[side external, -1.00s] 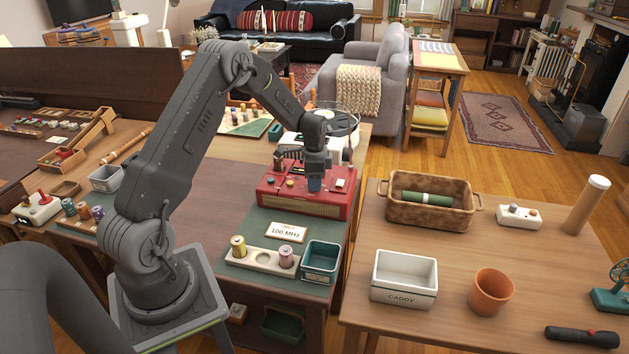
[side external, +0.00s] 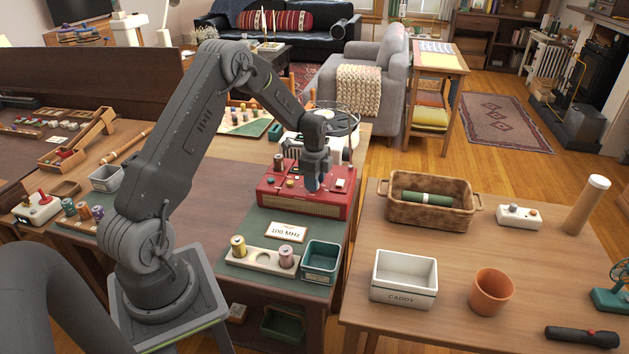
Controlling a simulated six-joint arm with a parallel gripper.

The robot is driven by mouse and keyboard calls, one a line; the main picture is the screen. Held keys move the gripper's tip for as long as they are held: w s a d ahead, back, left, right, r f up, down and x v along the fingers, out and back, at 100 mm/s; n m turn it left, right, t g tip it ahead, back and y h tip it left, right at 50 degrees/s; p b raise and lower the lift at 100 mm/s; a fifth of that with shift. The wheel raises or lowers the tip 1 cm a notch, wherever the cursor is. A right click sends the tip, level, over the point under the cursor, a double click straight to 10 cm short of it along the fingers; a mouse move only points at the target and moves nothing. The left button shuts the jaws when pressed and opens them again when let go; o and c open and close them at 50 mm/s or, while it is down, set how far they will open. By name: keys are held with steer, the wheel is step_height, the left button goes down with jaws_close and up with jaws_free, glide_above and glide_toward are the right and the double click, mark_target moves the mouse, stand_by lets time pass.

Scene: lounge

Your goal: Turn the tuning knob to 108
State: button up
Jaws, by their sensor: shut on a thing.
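A red radio (side external: 335,207) sits on the green mat at the far part of the work table, with small knobs and a pale switch plate on its top. My gripper (side external: 312,187) points down onto the top of the radio, right of its middle. It is shut on the tuning knob, which is mostly hidden by the fingers. The dial reading and any pointer are too small or hidden to read. A white card (side external: 286,232) in front of the radio reads "100 MHz".
A spool rack (side external: 262,260) and a teal bin (side external: 320,262) stand in front of the radio. The table to the right holds a wicker basket (side external: 430,212), a white caddy (side external: 403,278) and an orange pot (side external: 491,291).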

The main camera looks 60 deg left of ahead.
steer(key=o, duration=0.9)
step_height(320, 180, up, 14)
steer(key=shift+f, duration=0.1)
stand_by(0.4)
